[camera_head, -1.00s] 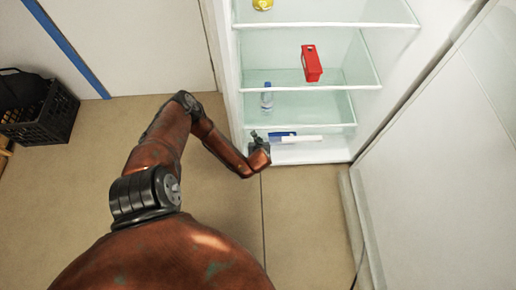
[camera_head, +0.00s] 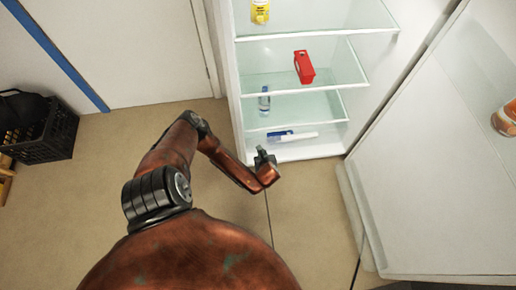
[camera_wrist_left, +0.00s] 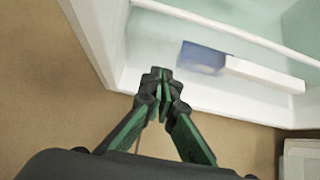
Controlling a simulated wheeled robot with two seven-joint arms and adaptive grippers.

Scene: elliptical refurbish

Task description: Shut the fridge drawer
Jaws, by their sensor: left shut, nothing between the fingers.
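The fridge (camera_head: 240,100) stands open with its shelves showing. At its bottom is a low white compartment (camera_head: 312,150); no pulled-out drawer can be made out. A blue and white item (camera_head: 290,136) lies there, seen larger in the left wrist view (camera_wrist_left: 255,72). My left gripper (camera_head: 262,154) is shut and empty, low down just outside the fridge's front edge. In the left wrist view its fingertips (camera_wrist_left: 158,76) meet in front of the white bottom edge (camera_wrist_left: 125,78); contact cannot be told. My right gripper is not in view.
The open fridge door (camera_head: 410,175) stands at the right, with an orange container (camera_head: 505,118) on it. A red carton (camera_head: 304,66), a bottle (camera_head: 264,98) and a yellow container (camera_head: 260,11) are on the shelves. A black crate (camera_head: 45,140) is far left. The floor ahead is clear.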

